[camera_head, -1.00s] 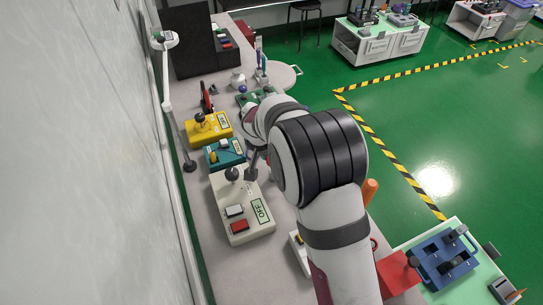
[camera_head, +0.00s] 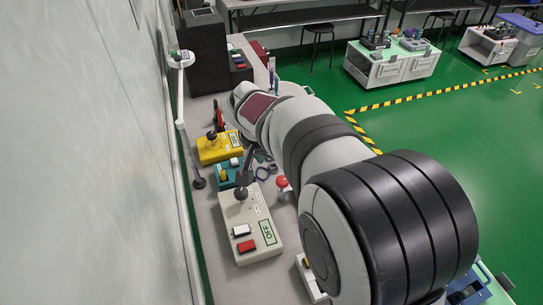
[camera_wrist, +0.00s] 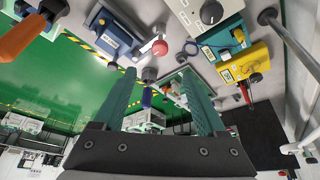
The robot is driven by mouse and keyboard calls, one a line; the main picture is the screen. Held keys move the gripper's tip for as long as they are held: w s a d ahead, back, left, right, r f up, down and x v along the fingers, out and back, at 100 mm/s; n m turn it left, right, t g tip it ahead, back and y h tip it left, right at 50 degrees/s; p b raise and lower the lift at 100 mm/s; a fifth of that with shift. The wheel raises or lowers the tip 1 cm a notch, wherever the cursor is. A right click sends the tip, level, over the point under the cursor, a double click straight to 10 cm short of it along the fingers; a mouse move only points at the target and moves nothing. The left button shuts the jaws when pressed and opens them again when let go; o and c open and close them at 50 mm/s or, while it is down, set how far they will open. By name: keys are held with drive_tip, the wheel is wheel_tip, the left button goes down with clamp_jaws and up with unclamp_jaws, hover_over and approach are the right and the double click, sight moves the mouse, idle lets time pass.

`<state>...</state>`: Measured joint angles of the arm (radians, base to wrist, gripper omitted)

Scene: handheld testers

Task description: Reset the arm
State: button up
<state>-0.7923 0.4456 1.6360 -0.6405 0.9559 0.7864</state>
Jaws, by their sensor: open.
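My gripper (camera_wrist: 157,76) shows in the wrist view as two green fingers spread wide apart, with nothing held between them. Past the fingers are the bench and green floor, seen tilted. In the head view my arm stretches over the right side of the bench toward its far end, and the gripper itself is hidden behind the arm. A cream box (camera_head: 256,218) with white and red switches and an OFF label lies left of the arm. Beyond it are a teal box (camera_head: 222,178) and a yellow box (camera_head: 214,151) with a black knob.
A red mushroom button (camera_head: 282,182) stands close beside my arm; it also shows in the wrist view (camera_wrist: 160,47). A blue tester (camera_wrist: 117,36) and an orange handle (camera_wrist: 20,40) are in the wrist view. A dark cabinet (camera_head: 210,60) stands at the bench's far end. A wall runs along the left.

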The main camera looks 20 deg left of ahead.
drive_tip(key=v, duration=0.3)
drive_tip(key=shift+s, duration=0.1)
drive_tip(key=s+d+r+m+g, duration=0.1)
drive_tip(key=s+d+m+g, duration=0.1)
drive_tip(key=s+d, duration=0.65)
drive_tip(key=s+d+r+m+g, duration=0.15)
drive_tip(key=s+d, duration=0.25)
drive_tip(key=d, duration=1)
drive_tip(key=s+d+f+m+g+y, duration=0.1)
drive_tip(key=s+d+f+m, duration=0.1)
drive_tip(key=s, duration=0.9)
drive_tip(key=shift+d+f+y, duration=0.4)
drive_tip(key=shift+d+f, duration=0.3)
drive_tip(key=shift+d, duration=0.05)
